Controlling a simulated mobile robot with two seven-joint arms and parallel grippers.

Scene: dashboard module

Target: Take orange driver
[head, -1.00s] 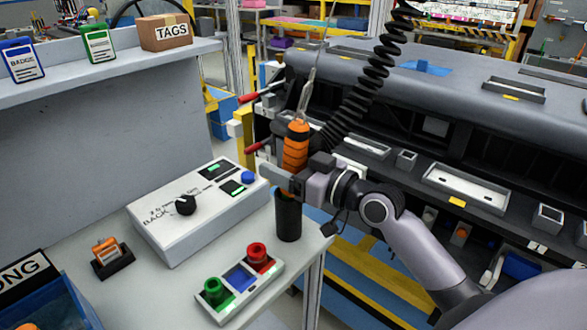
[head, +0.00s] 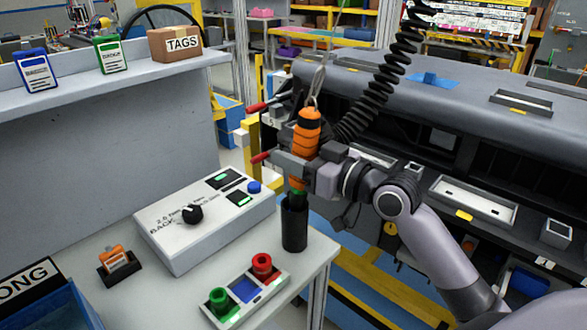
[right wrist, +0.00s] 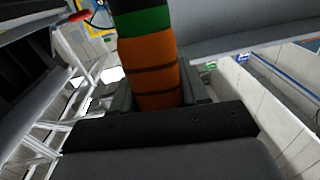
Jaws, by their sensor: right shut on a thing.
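The orange driver (head: 306,135) is upright, with black bands, a hook and cable at its top and a coiled black hose beside it. My right gripper (head: 297,167) is shut around its body. In the right wrist view the driver (right wrist: 152,65) stands between the fingers, with a green band and a dark end showing. In the head view its green lower end is just above or at the mouth of the black cup holder (head: 294,222) on the bench; I cannot tell if the tip is still inside. My left gripper is not in view.
A white controller box (head: 205,225) with a knob stands left of the holder. A button panel (head: 245,290) with green and red buttons is in front. The dashboard module (head: 470,150) lies behind and right of my arm.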

